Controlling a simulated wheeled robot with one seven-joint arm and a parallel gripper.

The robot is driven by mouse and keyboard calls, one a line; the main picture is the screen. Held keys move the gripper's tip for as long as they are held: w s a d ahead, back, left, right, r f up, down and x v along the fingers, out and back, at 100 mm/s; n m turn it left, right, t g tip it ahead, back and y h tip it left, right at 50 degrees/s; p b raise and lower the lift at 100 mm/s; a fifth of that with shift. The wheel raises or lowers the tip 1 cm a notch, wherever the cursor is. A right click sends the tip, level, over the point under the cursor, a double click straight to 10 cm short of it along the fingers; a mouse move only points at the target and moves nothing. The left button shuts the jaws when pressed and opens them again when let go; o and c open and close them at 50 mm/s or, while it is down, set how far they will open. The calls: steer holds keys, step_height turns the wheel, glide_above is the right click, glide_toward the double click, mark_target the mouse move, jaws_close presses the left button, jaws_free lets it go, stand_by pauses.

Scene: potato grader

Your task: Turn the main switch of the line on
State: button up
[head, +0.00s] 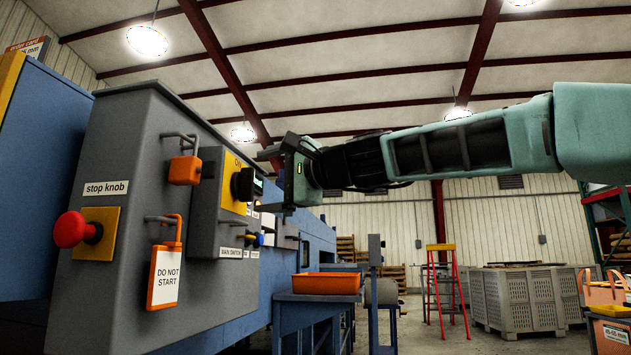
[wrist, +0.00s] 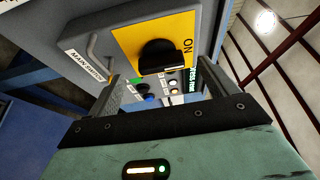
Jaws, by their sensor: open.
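The main switch is a black knob (head: 243,184) on a yellow plate marked ON, on a grey box (head: 205,232) labelled "MAIN SWITCH". In the wrist view the knob (wrist: 160,57) sits just ahead of the fingers, near the middle. I cannot tell for sure which way it is turned. My gripper (head: 266,180) is open and empty, facing the knob from the right in the head view. Its two fingers (wrist: 165,82) are spread to either side of the knob's line in the wrist view, and they appear apart from it.
An orange padlock (head: 184,170) hangs on a hasp left of the switch. A "DO NOT START" tag (head: 164,275) hangs below on a hook. A red stop knob (head: 75,229) is at the far left. Small buttons (wrist: 170,85) lie beyond the knob. An orange tray (head: 326,284) stands behind.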

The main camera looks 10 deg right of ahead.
steer(key=b+v, duration=0.3)
steer(key=v, duration=1)
steer(key=shift+s, duration=0.1)
steer(key=s+a+f+n+g+h, duration=0.2)
steer(key=f, duration=0.8)
steer(key=s+a+f+n+g+h, duration=0.1)
steer(key=s+a+f+n+g, duration=0.15)
steer(key=f, duration=0.85)
steer(key=s+a+f+n+g+h, duration=0.1)
steer(key=s+f+g+h, duration=0.15)
steer(key=f, duration=0.75)
steer(key=s+d+f+n+g+h, duration=0.3)
steer(key=s+d+f+n+h, duration=0.15)
steer(key=s+f, duration=0.65)
steer(key=s+d+f+n+g+h, duration=0.3)
steer(key=s+f+n, duration=0.4)
steer(key=f, duration=0.7)
step_height(320, 180, up, 37)
steer(key=s+d+m+t+p, duration=0.1)
steer(key=p, duration=3.5)
steer(key=shift+d+f+p, duration=0.15)
steer(key=shift+d+p, duration=0.25)
steer(key=shift+s, duration=0.1)
steer(key=shift+c, duration=0.3)
